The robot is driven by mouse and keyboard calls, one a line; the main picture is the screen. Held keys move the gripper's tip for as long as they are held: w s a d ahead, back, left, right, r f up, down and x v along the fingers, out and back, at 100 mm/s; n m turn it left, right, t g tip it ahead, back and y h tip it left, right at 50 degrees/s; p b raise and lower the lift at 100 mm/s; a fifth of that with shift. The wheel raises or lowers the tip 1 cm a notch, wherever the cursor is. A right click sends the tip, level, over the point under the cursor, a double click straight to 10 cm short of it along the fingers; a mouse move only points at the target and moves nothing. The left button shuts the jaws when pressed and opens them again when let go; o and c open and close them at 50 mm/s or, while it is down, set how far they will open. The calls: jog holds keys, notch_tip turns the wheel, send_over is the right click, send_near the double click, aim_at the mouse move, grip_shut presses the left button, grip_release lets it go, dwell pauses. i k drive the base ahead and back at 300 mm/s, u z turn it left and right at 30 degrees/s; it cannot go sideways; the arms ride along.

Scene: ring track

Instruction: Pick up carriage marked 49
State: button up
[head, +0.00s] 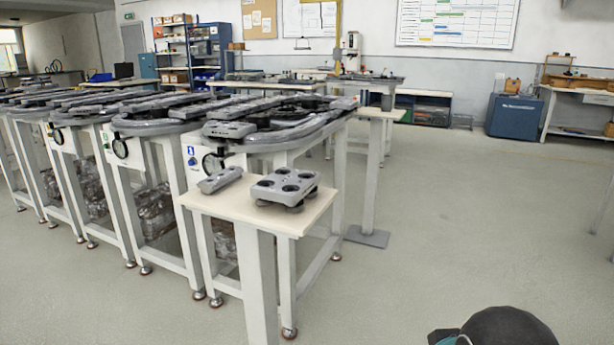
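A grey carriage (284,187) with several dark round recesses on top sits on the small cream-topped table (205,203) in front of the nearest ring track. A slimmer grey piece (220,180) lies to its left on the same table. Another grey carriage-like block (229,130) is on the near corner of the ring track (270,145). I cannot read a number on any of them, so I cannot tell which is marked 49. My gripper's fingers are not in view. A dark rounded part with a teal edge, probably of my arm, shows at the bottom right.
Several more ring tracks on white frames stand in a row to the left. A grey post with a flat foot (367,237) stands right of the small table. Open floor (480,220) lies to the right. A blue cabinet (512,115) and a workbench (577,95) are at the back.

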aim_at(288, 186)
jog(key=u, duration=0.3)
jog(key=i, duration=0.55)
jog(key=z, duration=0.45)
jog(key=k, duration=0.75)
jog(key=u, duration=0.65)
